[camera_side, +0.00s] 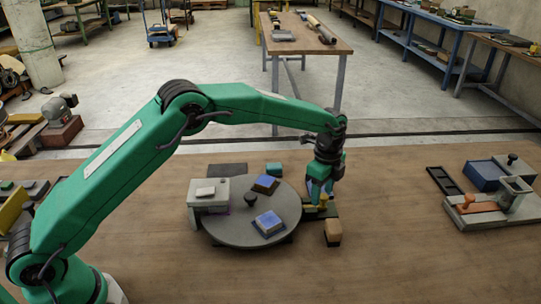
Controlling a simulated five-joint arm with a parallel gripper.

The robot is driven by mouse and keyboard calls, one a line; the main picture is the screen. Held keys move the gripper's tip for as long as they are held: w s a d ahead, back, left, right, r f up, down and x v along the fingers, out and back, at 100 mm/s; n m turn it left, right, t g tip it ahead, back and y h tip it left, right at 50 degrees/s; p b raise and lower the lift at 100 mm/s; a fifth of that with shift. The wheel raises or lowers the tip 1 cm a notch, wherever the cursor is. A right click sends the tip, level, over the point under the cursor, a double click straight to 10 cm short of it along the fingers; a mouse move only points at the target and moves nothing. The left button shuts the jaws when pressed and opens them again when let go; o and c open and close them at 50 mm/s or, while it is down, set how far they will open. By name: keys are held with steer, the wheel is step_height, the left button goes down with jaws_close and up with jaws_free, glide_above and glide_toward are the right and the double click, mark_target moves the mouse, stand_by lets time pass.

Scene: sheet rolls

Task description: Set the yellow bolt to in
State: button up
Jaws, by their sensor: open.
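The yellow bolt (323,200) shows as a small yellow piece at the right edge of the grey round plate, just below my gripper. It sits by a low dark green base (329,212). My gripper (320,192) points down over it, with its green fingers open at or very close to the bolt. I cannot tell whether the fingers touch it. The fingers and the small scale hide part of the bolt, and its position along its base is unclear.
The grey round plate (237,228) carries blue-topped blocks (268,222) and a black knob. A light grey box (208,194) stands at its left. A tan block (333,231) lies in front of the bolt. A fixture with an orange handle (477,207) stands far right. Table between is clear.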

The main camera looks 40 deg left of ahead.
mark_target(322, 196)
step_height(322, 196, up, 7)
steer(key=shift+r, duration=0.1)
stand_by(0.4)
steer(key=shift+r, duration=0.1)
steer(key=shift+s+a+r, duration=0.1)
steer(key=shift+a+r, duration=0.05)
steer(key=s+a+r+n+t, duration=0.3)
steer(key=s+a+r+n, duration=0.7)
steer(key=s+r, duration=0.5)
steer(key=s+a+f+n+t, duration=0.1)
steer(key=s+a+n, duration=0.3)
steer(key=s, duration=0.6)
steer(key=s+a+f+n+t, duration=0.1)
steer(key=s+a+n, duration=0.3)
steer(key=s, duration=0.6)
steer(key=shift+s+f+t, duration=0.15)
steer(key=shift+f+t, duration=0.15)
steer(key=shift+f, duration=0.35)
